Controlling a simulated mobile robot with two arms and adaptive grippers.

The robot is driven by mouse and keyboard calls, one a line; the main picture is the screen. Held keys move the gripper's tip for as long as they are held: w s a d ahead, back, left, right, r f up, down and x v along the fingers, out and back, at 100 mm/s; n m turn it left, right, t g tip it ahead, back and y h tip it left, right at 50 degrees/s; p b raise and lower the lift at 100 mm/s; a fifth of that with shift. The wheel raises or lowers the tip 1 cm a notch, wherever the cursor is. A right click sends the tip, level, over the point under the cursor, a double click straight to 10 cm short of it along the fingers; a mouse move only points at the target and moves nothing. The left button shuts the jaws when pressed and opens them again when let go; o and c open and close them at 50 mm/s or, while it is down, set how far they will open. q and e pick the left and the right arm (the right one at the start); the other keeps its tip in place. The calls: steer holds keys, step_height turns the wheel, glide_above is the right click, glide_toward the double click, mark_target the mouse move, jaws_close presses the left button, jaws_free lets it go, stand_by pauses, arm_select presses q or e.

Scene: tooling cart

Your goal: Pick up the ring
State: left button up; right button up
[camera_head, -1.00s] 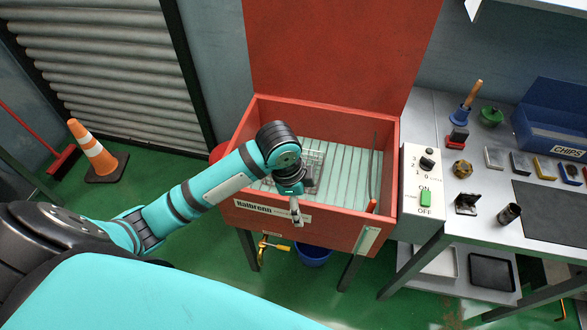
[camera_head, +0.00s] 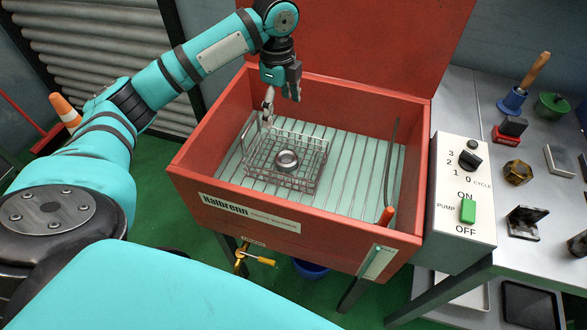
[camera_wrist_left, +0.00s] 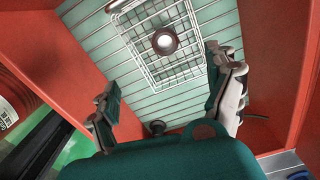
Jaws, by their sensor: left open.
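The ring (camera_head: 287,169) is a small grey metal ring lying flat in a wire basket (camera_head: 318,165). The basket rests on the ribbed pale green floor of the red wash bin (camera_head: 190,160), towards its left. My left gripper (camera_head: 281,105) is open and empty, fingers pointing down, above the basket's far left part and apart from the ring. In the left wrist view, the ring (camera_wrist_left: 165,51) shows inside the basket (camera_wrist_left: 148,72), ahead between the two spread fingers of my left gripper (camera_wrist_left: 160,70). My right gripper is not in view.
The bin's walls and raised red lid (camera_head: 360,50) surround the basket. A control box (camera_head: 462,205) stands right of the bin, beside a bench (camera_head: 470,105) with several small items. The bin floor right of the basket is clear.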

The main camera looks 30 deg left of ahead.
arm_select(q)
step_height(320, 180, down, 2)
steer(key=b, duration=0.1)
glide_above(287, 159)
steer(key=a, duration=0.1)
step_height(287, 159, down, 11)
steer(key=shift+s+f, duration=0.1)
steer(key=shift+s, duration=0.05)
steer(key=f, duration=0.3)
steer(key=d+f, duration=0.1)
steer(key=shift+w+f, duration=0.25)
steer(key=shift+f, duration=0.45)
steer(key=c, duration=1.6)
steer(key=shift+r, duration=0.15)
steer(key=shift+c, duration=0.7)
